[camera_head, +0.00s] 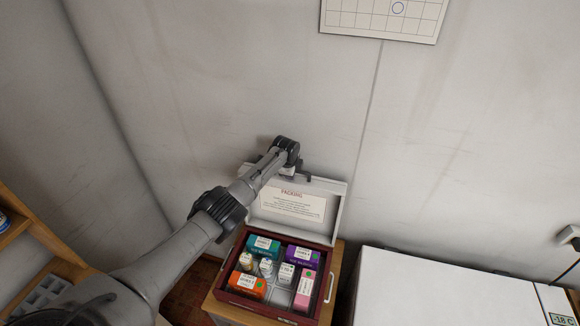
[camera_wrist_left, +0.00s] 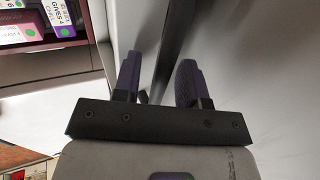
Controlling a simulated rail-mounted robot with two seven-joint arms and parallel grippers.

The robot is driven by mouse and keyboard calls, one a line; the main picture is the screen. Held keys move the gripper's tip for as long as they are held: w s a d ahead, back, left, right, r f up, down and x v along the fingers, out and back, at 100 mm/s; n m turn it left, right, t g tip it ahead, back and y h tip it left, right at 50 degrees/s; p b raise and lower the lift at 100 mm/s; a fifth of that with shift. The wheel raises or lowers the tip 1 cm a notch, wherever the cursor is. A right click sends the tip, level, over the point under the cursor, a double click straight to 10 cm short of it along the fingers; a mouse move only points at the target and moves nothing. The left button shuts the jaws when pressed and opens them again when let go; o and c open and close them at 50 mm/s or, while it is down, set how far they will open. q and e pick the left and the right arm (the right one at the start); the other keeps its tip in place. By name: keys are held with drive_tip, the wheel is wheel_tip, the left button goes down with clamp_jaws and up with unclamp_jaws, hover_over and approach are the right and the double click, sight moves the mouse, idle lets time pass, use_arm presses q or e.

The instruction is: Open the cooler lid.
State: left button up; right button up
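The cooler is a dark red box (camera_head: 238,255) with its white lid (camera_head: 337,215) raised, standing up at the back near the wall. A sheet headed "PACKING" (camera_head: 291,206) is on the lid's inner face. My left gripper (camera_head: 296,175) is at the lid's top edge. In the left wrist view its two fingers (camera_wrist_left: 158,82) are apart, with the lid's pale edge close by the left finger. I cannot tell whether a finger touches the lid. My right gripper is not in view.
The box holds several cartons and vials, including an orange carton (camera_head: 247,284) and a purple carton (camera_head: 303,258). A white chest (camera_head: 440,290) stands to the right. A wooden shelf (camera_head: 40,235) is at the left. The wall is close behind the lid.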

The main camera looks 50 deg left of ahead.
use_arm(q)
drive_tip(key=shift+s+r+p, duration=0.2)
drive_tip(key=shift+r+p, duration=0.1)
drive_tip(key=shift+r, duration=0.3)
drive_tip(key=v, duration=1.2)
drive_tip(key=shift+d+r, duration=0.15)
drive_tip(key=shift+r, duration=0.05)
drive_tip(key=shift+s, duration=0.1)
